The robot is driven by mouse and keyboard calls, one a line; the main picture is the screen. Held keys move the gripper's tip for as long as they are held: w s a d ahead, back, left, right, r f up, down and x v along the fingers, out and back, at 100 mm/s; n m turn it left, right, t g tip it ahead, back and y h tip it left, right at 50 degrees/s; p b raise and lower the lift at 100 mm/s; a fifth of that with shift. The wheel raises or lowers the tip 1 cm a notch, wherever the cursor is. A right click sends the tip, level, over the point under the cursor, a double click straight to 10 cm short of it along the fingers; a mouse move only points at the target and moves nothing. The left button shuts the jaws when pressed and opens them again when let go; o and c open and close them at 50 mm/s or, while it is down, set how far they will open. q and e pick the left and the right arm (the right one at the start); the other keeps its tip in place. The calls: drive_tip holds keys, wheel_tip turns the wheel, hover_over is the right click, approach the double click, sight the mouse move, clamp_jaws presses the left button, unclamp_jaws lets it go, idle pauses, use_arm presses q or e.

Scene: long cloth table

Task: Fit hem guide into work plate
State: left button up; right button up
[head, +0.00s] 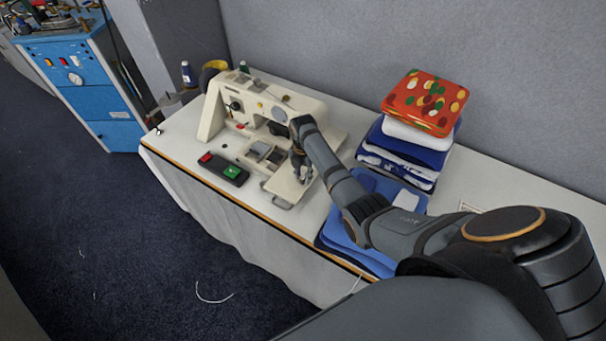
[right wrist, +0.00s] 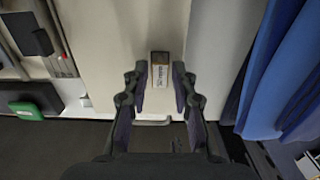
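A small metallic block with marked lettering, which looks like the hem guide (right wrist: 160,70), sits on the pale work plate (right wrist: 112,40) in the right wrist view. I cannot tell whether it lies on the plate or is seated in it. My right gripper (right wrist: 159,74) points down over it, with one finger on each side and visible gaps. The gripper also shows over the front right of the sewing machine's plate in the head view (head: 302,172), where it hides the guide. My left gripper is not in view.
The cream sewing machine (head: 262,102) stands behind the gripper. A dark control box (head: 224,169) with red and green buttons lies to its left. Blue folded cloth (head: 377,262) lies to the right, under my right arm. A fabric stack (head: 405,150) stands farther back.

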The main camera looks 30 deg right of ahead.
sight(303, 176)
drive_tip(key=shift+o, duration=0.5)
drive_tip(key=shift+r, duration=0.3)
wheel_tip(303, 176, up, 12)
drive_tip(key=b, duration=0.1)
drive_tip(key=shift+f, duration=0.15)
